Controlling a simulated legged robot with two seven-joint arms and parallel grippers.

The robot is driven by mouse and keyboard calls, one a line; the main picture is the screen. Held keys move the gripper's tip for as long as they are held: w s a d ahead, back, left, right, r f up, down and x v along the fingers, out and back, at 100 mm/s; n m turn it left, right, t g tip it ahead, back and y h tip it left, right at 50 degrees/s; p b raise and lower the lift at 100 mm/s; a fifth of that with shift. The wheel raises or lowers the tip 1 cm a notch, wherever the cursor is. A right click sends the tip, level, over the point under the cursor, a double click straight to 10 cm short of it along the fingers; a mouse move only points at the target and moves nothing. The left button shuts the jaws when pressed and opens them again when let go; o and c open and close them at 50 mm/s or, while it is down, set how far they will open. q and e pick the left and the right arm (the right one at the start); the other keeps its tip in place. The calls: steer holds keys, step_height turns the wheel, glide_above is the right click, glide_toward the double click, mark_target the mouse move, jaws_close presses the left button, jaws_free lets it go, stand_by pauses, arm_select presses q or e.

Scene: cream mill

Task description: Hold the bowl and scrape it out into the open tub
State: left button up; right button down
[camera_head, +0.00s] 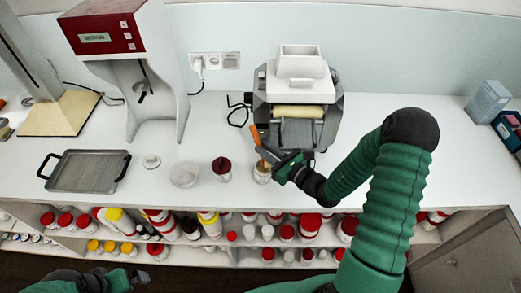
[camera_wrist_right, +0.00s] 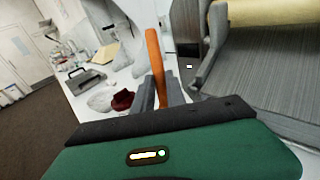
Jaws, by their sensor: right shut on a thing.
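My right gripper (camera_head: 280,163) is shut on a tool with an orange handle (camera_head: 257,135); the handle also stands up between the fingers in the wrist view (camera_wrist_right: 155,62). The tool's lower end is not clearly visible. Just below the gripper is a small pale tub (camera_head: 262,174), partly hidden by it; I cannot tell whether the tool touches it. A clear, shallow bowl (camera_head: 184,175) rests on the counter further left, with no gripper on it. My left gripper (camera_head: 128,280) is low at the bottom left edge, away from the bowl; its jaws are unclear.
A jar with a dark red lid (camera_head: 221,168) stands between bowl and tub. The grey mill (camera_head: 298,132) is just behind the right gripper. A grey tray (camera_head: 88,172) and a small white dish (camera_head: 151,162) lie left. Several jars fill the shelf below.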

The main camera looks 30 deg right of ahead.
mark_target(264, 164)
steer(key=shift+d+f+b, duration=0.15)
steer(key=shift+f+b, duration=0.15)
steer(key=shift+f, duration=0.45)
steer(key=shift+a+f+b, duration=0.25)
steer(key=shift+f+b, duration=0.05)
steer(key=a+f+b, duration=0.2)
steer(key=a, duration=0.1)
steer(key=shift+s+d+f, duration=0.1)
steer(key=shift+f, duration=0.05)
steer(key=shift+d+f, duration=0.1)
steer(key=shift+d, duration=0.25)
steer(key=shift+d+f, duration=0.3)
steer(key=shift+d, duration=0.55)
steer(key=shift+a+r, duration=0.15)
steer(key=shift+a, duration=0.25)
steer(key=shift+a+r, duration=0.15)
steer(key=shift+a, duration=0.45)
steer(key=shift+d+f+b, duration=0.4)
steer(key=shift+d+f, duration=0.2)
steer(key=shift+d, duration=0.1)
arm_select(q)
steer(key=shift+a+f, duration=0.25)
steer(key=shift+f, duration=0.6)
steer(key=shift+a+f, duration=0.3)
steer(key=shift+f, duration=0.5)
steer(key=shift+a+f, duration=0.25)
steer(key=shift+f, duration=0.6)
arm_select(e)
steer(key=shift+a, duration=0.45)
